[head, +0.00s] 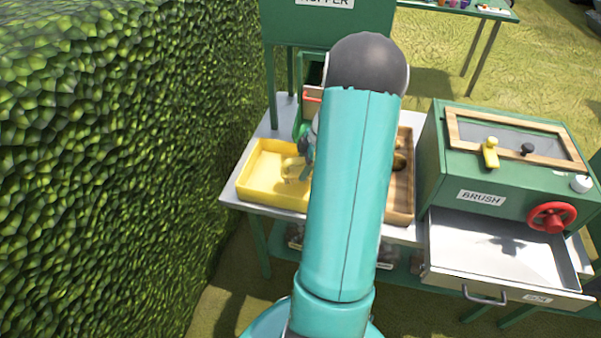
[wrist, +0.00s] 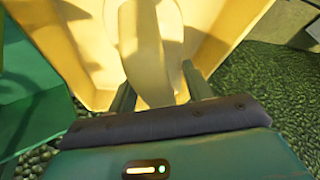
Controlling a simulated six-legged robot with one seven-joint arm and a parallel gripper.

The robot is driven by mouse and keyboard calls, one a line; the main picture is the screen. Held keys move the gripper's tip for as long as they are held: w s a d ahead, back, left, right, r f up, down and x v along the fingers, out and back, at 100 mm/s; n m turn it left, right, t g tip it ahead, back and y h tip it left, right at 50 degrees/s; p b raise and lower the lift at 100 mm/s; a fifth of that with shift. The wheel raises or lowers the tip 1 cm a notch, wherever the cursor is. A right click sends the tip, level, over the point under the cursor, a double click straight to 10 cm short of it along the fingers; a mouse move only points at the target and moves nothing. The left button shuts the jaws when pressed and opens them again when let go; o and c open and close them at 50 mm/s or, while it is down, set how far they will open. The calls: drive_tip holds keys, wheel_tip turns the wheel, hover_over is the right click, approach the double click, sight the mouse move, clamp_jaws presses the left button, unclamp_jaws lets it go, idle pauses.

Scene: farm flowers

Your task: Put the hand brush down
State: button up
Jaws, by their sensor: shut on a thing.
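The hand brush is a pale yellow, long shape (wrist: 150,55) between the two fingers of my gripper (wrist: 160,93) in the wrist view. My gripper is shut on it. In the head view, a yellow part of it (head: 292,166) shows over the yellow tray (head: 262,190), just left of my arm. The tray's yellow floor and walls fill the wrist view behind the brush. My arm hides most of the gripper in the head view. I cannot tell whether the brush touches the tray floor.
A wooden tray (head: 404,207) stands right of my arm on the same light table (head: 232,192). A green box labelled BRUSH (head: 455,181) with a red handwheel (head: 552,217) and an open drawer (head: 490,255) stands at right. A green hopper (head: 300,24) stands behind; a hedge (head: 110,150) borders the left.

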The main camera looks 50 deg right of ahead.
drive_tip(key=shift+w+d+f, duration=0.2)
drive_tip(key=shift+w+f, duration=0.3)
drive_tip(key=shift+f, duration=0.1)
drive_tip(key=shift+w+d+f, duration=0.1)
drive_tip(key=shift+w+f, duration=0.1)
drive_tip(key=shift+f, duration=1.5)
drive_tip(key=shift+f, duration=0.1)
drive_tip(key=o, duration=1.2)
